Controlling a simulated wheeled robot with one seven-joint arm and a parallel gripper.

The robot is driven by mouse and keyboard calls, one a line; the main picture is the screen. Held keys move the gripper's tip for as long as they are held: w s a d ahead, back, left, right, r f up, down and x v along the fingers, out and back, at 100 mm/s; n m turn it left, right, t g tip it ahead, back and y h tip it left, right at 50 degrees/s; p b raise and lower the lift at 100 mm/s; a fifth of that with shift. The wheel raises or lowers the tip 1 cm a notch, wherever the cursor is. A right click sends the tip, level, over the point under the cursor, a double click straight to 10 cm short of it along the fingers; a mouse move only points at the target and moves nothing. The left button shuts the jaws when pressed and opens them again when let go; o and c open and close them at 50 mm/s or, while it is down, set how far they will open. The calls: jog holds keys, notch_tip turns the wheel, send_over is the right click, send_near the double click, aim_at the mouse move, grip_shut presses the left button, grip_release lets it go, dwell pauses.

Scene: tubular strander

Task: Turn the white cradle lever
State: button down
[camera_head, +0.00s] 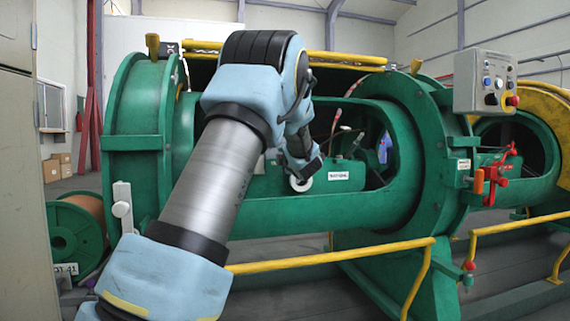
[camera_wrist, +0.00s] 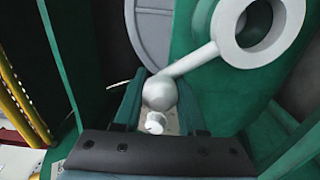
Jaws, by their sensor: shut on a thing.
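The white cradle lever fills the upper right of the wrist view, with a thick white ring hub (camera_wrist: 250,28), a short arm (camera_wrist: 195,60) and a round ball knob (camera_wrist: 160,93). The knob sits between the two dark green fingers of my gripper (camera_wrist: 159,85), which is shut on it. A smaller white round part (camera_wrist: 155,122) shows behind the knob, nearer the palm. In the head view my gripper (camera_head: 304,166) reaches into the opening of the green strander tube. The lever's white ring (camera_head: 300,183) shows just below it; its arm and knob are hidden there.
The green tube wall (camera_head: 340,211) runs below the opening, and a green round frame (camera_head: 428,140) stands to the right. A yellow railing (camera_head: 330,256) crosses in front. A control box (camera_head: 485,80) and red handle (camera_head: 503,165) are at the right. A copper-coloured spool (camera_head: 80,225) stands left.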

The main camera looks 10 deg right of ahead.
jog(key=shift+d+f, duration=0.35)
jog(key=shift+f, duration=0.05)
jog(key=c, duration=0.7)
grip_release()
jog(key=shift+o, duration=1)
jog(key=shift+a+r, duration=0.15)
jog(key=shift+a, duration=0.05)
jog(key=shift+s, duration=0.1)
jog(key=s+d+p, duration=0.1)
jog(key=s, duration=0.9)
jog(key=shift+s+d+p, duration=0.2)
jog(key=shift+s+p, duration=0.05)
jog(key=shift+p, duration=0.1)
